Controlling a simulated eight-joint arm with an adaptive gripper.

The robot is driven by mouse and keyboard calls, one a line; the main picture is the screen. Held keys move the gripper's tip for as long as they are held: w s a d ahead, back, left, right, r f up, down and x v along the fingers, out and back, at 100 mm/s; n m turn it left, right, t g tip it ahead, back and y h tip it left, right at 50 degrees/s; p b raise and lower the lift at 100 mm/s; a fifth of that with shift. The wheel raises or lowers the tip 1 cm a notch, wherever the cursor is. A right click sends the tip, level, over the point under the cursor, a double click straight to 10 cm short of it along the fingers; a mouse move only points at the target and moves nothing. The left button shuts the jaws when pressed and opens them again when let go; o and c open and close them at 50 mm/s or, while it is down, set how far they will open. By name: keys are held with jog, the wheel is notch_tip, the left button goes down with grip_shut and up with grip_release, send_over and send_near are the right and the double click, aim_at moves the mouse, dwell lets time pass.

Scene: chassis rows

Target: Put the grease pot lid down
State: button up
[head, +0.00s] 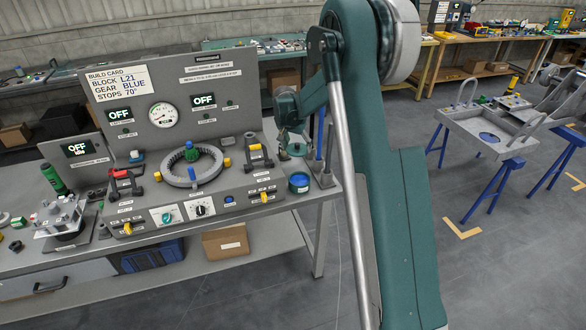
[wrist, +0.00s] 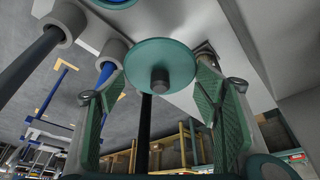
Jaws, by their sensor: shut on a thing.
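My gripper (wrist: 162,70) is shut on the grease pot lid (wrist: 160,56), a round teal disc with a grey knob facing the wrist camera. The lid sits between the two green-padded fingers in the wrist view. In the head view my gripper (head: 294,146) hangs above the right end of the bench, and the lid is hard to make out there. The grease pot (head: 299,184), a small teal pot with blue at its top, stands below my gripper near the bench's right edge. Part of a teal and blue round thing, likely the pot, shows at the top of the wrist view.
Upright blue and dark rods in grey holders (head: 325,178) stand just right of the pot. A grey console with a ring gear (head: 207,176), clamps and switches fills the bench to the left. A grey tray on blue trestles (head: 488,140) stands apart at the right.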

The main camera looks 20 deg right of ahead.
aim_at(294, 152)
jog(key=shift+f+b, duration=0.4)
jog(key=shift+f, duration=2.6)
jog(key=shift+f, duration=0.1)
jog(key=shift+f+b, duration=0.3)
jog(key=shift+f, duration=1.5)
jog(key=shift+f, duration=0.1)
jog(key=o, duration=0.6)
jog(key=shift+c, duration=0.2)
jog(key=shift+o, duration=0.3)
jog(key=shift+r, duration=0.3)
jog(key=p+v, duration=0.1)
jog(key=v, duration=1)
jog(key=shift+s+a+r+p, duration=0.1)
jog(key=shift+s+r+p, duration=0.05)
jog(key=shift+r+p, duration=0.2)
